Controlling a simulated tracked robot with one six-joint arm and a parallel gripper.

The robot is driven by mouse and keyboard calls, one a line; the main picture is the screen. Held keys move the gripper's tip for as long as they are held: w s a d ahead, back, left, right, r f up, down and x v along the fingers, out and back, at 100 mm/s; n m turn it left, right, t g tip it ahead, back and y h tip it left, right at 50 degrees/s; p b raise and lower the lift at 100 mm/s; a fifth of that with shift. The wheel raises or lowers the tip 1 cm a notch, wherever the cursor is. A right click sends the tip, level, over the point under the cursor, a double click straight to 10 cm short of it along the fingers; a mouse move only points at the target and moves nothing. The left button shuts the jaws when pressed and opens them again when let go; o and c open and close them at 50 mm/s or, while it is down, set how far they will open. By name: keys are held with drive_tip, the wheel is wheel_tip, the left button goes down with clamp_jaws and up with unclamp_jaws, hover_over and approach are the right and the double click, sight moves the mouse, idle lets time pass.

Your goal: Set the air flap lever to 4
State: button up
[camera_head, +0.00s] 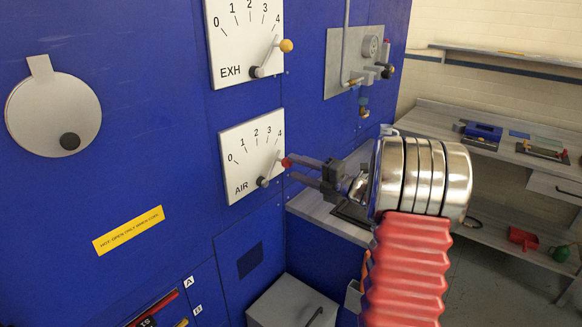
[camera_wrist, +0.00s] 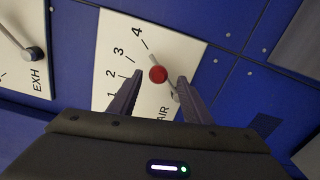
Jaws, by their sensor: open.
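The AIR dial plate (camera_head: 238,172) is white, marked 0 to 4, and mounted on the blue panel; it also shows in the wrist view (camera_wrist: 113,40). Its grey lever (camera_head: 273,167) ends in a red knob (camera_head: 287,162) and points up and right, roughly toward the 4. My gripper (camera_head: 293,168) is open at the plate's right edge, close to the knob. In the wrist view the red knob (camera_wrist: 158,74) appears between the two open fingers, with no clear contact. The knob covers part of the lever there, so its exact reading is hard to tell.
Above is the EXH dial (camera_head: 233,45) with a yellow-knobbed lever (camera_head: 286,45) pointing near 4. A grey valve plate (camera_head: 347,62) is at the upper right. A grey box (camera_head: 291,303) stands below. A workbench (camera_head: 500,140) with tools is at the right.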

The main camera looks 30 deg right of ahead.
drive_tip(key=v, duration=1)
idle(0.4)
